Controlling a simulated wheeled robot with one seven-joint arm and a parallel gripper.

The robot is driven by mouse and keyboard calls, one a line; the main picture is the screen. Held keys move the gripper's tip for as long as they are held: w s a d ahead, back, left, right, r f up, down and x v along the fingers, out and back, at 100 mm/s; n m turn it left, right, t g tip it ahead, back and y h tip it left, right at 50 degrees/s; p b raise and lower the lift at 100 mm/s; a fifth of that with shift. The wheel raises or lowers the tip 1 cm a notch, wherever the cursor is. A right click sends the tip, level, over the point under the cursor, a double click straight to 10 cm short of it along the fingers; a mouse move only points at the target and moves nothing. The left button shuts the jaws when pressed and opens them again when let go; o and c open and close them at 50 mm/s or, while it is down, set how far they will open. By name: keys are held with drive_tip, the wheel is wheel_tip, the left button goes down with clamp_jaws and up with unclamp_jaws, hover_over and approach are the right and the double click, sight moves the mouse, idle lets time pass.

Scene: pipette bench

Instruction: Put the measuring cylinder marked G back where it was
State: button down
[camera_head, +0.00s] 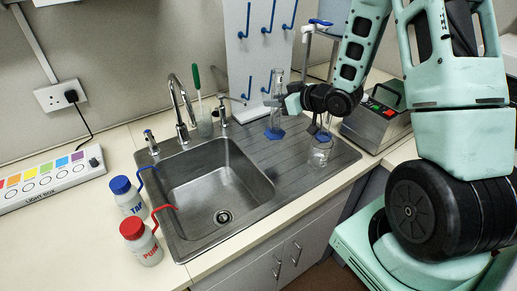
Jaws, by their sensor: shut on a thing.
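A clear measuring cylinder (276,117) with a blue foot is upright at the back of the grooved draining board (262,160), in front of the pegged rack. Its letter mark is too small to read. My gripper (281,102) reaches in from the right and is shut on the cylinder at mid-height. The fingertips are small and partly lost against the glass. I cannot tell whether the blue foot touches the board or is slightly above it.
A white drying rack (244,50) with blue pegs stands behind the board. A metal bath (378,122) is at right.

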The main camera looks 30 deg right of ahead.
sight(273, 127)
drive_tip(key=f, duration=0.3)
drive_tip(key=f+p, duration=0.1)
drive_tip(key=f, duration=0.2)
drive_tip(key=f+p, duration=0.1)
drive_tip(key=f, duration=0.2)
drive_tip(key=shift+w+a+f, duration=0.1)
drive_tip(key=shift+w+f, duration=0.05)
drive_tip(key=shift+w, duration=0.1)
drive_tip(key=shift+f, duration=0.45)
drive_tip(key=shift+f, duration=0.1)
drive_tip(key=c, duration=1.1)
unclamp_jaws()
